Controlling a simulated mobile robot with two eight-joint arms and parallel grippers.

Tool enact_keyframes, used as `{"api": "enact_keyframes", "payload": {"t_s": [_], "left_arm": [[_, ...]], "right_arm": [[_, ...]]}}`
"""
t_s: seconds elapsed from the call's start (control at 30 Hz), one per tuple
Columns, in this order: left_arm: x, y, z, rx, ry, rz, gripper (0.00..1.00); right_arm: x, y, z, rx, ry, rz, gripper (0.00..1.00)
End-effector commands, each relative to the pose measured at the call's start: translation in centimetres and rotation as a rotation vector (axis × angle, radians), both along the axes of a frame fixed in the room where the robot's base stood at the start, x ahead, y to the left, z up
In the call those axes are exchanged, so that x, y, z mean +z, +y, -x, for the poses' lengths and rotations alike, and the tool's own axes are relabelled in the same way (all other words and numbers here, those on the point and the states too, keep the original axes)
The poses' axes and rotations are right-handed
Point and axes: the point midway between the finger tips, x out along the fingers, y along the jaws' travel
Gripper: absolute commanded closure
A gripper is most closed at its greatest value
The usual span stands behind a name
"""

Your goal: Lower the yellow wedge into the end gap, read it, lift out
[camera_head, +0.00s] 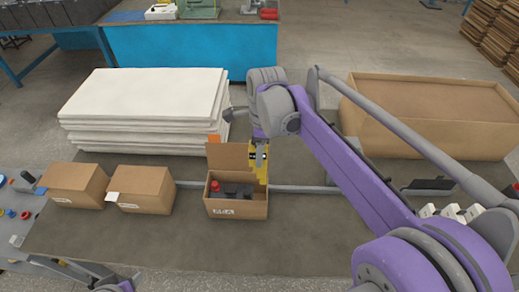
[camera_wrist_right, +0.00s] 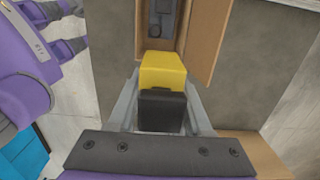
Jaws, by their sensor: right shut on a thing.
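The yellow wedge (camera_head: 263,174) has stepped yellow edges and hangs point down at the right end of an open cardboard box (camera_head: 236,209). It also shows in the right wrist view as a yellow block (camera_wrist_right: 163,70) with a black part. My right gripper (camera_head: 259,152) is shut on it, fingers on both sides. Inside the box are dark blocks (camera_head: 238,189) and a red-topped piece (camera_head: 215,186). I cannot tell whether the wedge's tip is inside the box. Part of my left arm shows at the bottom left; its jaws are not clear.
Two closed cardboard boxes (camera_head: 146,189) stand left of the open one. A stack of white boards (camera_head: 146,100) is behind, and a large cardboard box (camera_head: 428,120) is at right. The open box's raised flap (camera_head: 228,156) stands close to the gripper. The front of the table is clear.

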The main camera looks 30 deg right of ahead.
Motion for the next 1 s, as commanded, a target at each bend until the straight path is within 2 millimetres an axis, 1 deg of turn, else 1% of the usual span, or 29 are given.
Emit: {"api": "enact_keyframes", "payload": {"t_s": [0.03,0.1,1.0], "left_arm": [[-0.4,0.0,0.2,0.000,0.004,0.000,0.50],[-0.7,0.0,0.4,0.000,0.007,0.000,0.50],[-4.7,0.0,2.0,0.000,0.037,0.000,0.50]], "right_arm": [[-0.6,0.0,0.1,0.000,0.002,0.000,1.00],[-1.0,0.0,0.1,0.000,0.002,0.000,1.00],[-6.4,0.0,0.1,0.000,0.001,0.000,1.00]]}}
